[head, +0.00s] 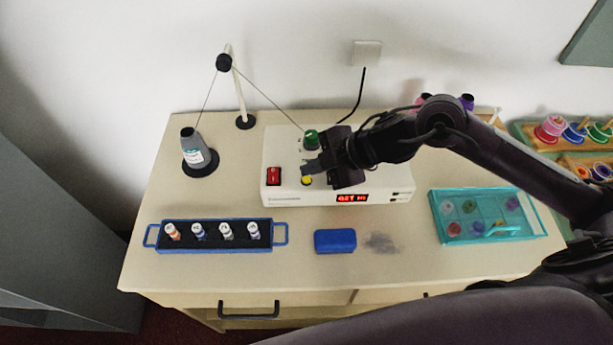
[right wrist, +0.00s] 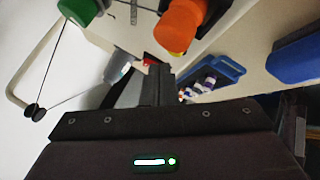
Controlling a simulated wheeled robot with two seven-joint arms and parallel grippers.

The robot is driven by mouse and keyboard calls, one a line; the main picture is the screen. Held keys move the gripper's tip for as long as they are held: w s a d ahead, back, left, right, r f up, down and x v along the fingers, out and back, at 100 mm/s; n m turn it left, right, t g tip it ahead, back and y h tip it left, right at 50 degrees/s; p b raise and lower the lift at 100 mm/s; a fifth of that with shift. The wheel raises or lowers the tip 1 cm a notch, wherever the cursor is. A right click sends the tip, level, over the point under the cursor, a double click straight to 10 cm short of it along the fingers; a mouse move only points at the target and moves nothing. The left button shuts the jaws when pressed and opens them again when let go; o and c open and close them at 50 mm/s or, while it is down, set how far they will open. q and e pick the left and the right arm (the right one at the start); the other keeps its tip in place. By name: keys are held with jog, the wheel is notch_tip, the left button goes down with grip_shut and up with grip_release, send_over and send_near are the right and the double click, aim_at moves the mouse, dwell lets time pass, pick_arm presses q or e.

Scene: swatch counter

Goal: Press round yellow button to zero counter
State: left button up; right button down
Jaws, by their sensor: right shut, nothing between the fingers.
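The counter (head: 390,176) is a white box at the back middle of the table, with a red display (head: 352,198) on its front. The round yellow button (head: 307,180) is on its top, just in front of my right gripper's tips in the head view. My right gripper (head: 311,167) is shut and empty, over the box. I cannot tell whether the fingertips touch anything. My left gripper is not in view.
A red switch (head: 273,176) and a green knob (head: 311,138) flank the button. A grey thread cone (head: 190,142) and thread stand (head: 238,90) are left. A blue tray of vials (head: 160,246), a blue block (head: 335,241) and a teal tray (head: 440,218) lie in front.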

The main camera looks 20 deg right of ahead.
jog(key=shift+f, duration=0.45)
jog(key=shift+f+b, duration=0.4)
jog(key=shift+b, duration=0.05)
dwell(0.8)
jog(key=shift+r, duration=0.15)
jog(key=shift+r+p, duration=0.65)
jog(key=shift+p, duration=0.2)
jog(key=shift+r, duration=0.1)
notch_tip(320, 180, up, 5)
jog(key=p, duration=0.5)
